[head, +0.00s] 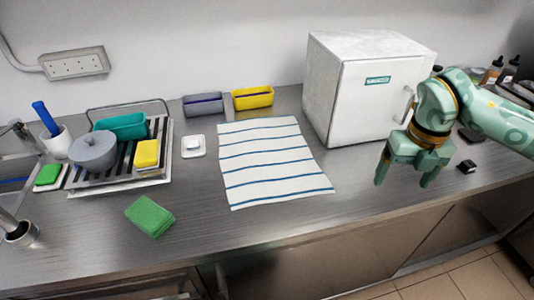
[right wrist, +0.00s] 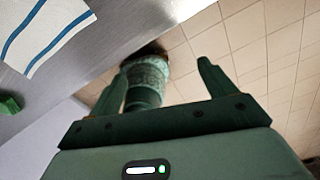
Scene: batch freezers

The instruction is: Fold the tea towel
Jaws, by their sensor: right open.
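The tea towel (head: 270,162) is white with blue stripes. It lies spread flat on the steel counter in the middle of the head view. Part of the towel (right wrist: 42,32) also shows at the upper left of the right wrist view. My right gripper (head: 403,182) is open and empty, to the right of the towel and apart from it, in front of the white freezer. My left gripper is not in view.
The white box freezer (head: 347,100) stands behind and right of the towel. A grey bin (head: 203,105) and a yellow bin (head: 253,98) stand behind it. A dish rack (head: 118,180) and a green sponge (head: 150,216) are at left. The counter in front of the towel is clear.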

